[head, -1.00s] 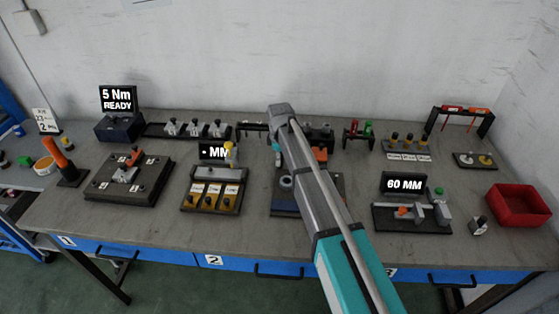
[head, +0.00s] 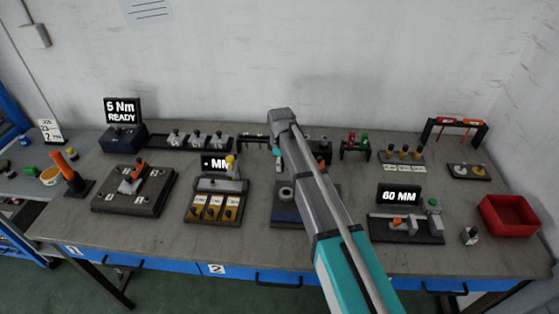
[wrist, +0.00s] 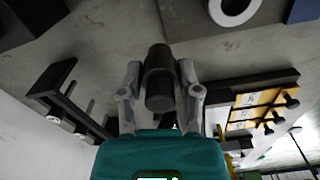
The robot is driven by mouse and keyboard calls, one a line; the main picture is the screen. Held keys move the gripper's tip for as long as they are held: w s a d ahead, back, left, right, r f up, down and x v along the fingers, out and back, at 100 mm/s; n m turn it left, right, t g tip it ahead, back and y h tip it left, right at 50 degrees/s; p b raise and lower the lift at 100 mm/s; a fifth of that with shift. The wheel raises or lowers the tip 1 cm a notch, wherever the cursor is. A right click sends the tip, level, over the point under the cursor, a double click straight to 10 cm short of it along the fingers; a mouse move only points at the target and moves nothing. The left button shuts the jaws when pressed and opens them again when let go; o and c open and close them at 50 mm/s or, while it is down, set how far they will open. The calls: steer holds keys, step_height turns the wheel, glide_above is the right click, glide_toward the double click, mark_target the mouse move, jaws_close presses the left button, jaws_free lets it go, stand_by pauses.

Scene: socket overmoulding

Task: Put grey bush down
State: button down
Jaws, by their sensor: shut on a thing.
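In the wrist view my gripper (wrist: 160,67) is shut on a dark grey cylindrical bush (wrist: 160,92), with one finger on each side of it. The bush is held above the grey bench and points along the view; whether it touches anything below cannot be told. In the head view my arm hides the gripper and the bush, behind the middle of the bench.
A station with a pale grey ring (head: 287,193) stands beside my arm. The three-slot yellow station (head: 214,207) is left of it, the 60 MM station (head: 405,229) right. A red bin (head: 508,216) is at far right. A black rack (wrist: 62,90) shows in the wrist view.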

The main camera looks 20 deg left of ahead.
steer(key=s+d+r+p, duration=0.6)
steer(key=s+r+p, duration=0.1)
steer(key=s, duration=0.3)
steer(key=shift+s+r, duration=0.25)
steer(key=shift+r, duration=0.15)
steer(key=shift+d, duration=0.1)
stand_by(0.4)
